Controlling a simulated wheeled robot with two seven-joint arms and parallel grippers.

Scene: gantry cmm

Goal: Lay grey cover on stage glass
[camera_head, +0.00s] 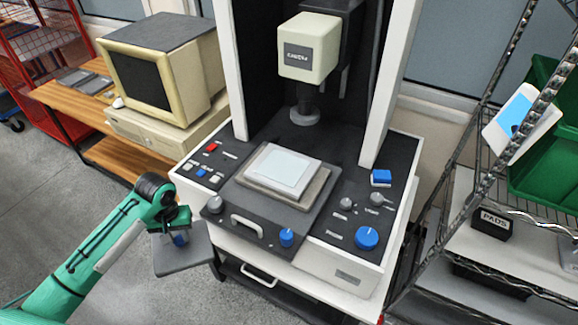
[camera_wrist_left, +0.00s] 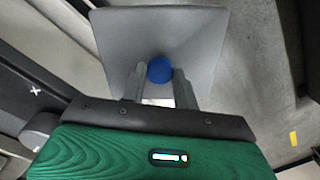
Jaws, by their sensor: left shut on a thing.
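The grey cover (camera_head: 183,257) is a flat square plate with a blue knob (camera_wrist_left: 160,69) on top. My left gripper (camera_head: 178,238) is shut on the blue knob and holds the cover in the air, left of the machine's front corner. In the left wrist view the cover (camera_wrist_left: 205,35) spreads beyond my left gripper (camera_wrist_left: 160,85), with the knob between the two fingers. The stage glass (camera_head: 284,170) is a pale square on a raised stage (camera_head: 262,187) in the middle of the machine's deck; nothing lies on it. My right gripper is not in view.
The measuring head (camera_head: 308,48) and its probe (camera_head: 304,110) hang above and behind the glass, between white columns (camera_head: 388,85). A handle (camera_head: 246,226) and knobs (camera_head: 366,238) stand on the deck. A computer (camera_head: 163,75) is at the left, a wire rack (camera_head: 490,205) at the right.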

